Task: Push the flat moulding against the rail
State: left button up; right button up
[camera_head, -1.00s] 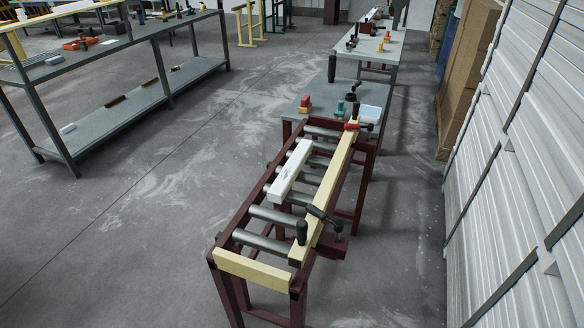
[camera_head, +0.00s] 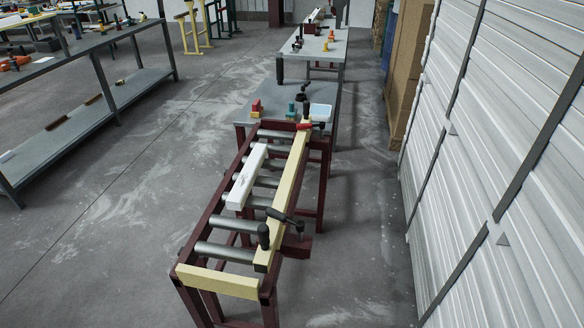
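The flat moulding (camera_head: 247,177), a white strip, lies lengthwise on the rollers of a dark red roller stand. The rail (camera_head: 289,189) looks to be the long pale yellow beam along the stand's right side. A gap with bare rollers shows between moulding and rail, so they are apart. They look roughly parallel. Neither of my grippers shows in the head view.
A black-handled clamp (camera_head: 284,217) sits at the rail's near end, a red one (camera_head: 311,125) at its far end. A yellow crossbar (camera_head: 217,282) closes the stand's near end. A grey table (camera_head: 272,94) adjoins beyond. Floor is open to the left.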

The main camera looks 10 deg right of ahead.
aim_at(235, 201)
jog(key=i+j+z, duration=0.1)
jog(key=j, duration=0.2)
jog(key=i+j+z, duration=0.1)
jog(key=j, duration=0.25)
jog(key=i+j, duration=0.25)
jog(key=i+j+z, duration=0.15)
jog(key=j, duration=0.25)
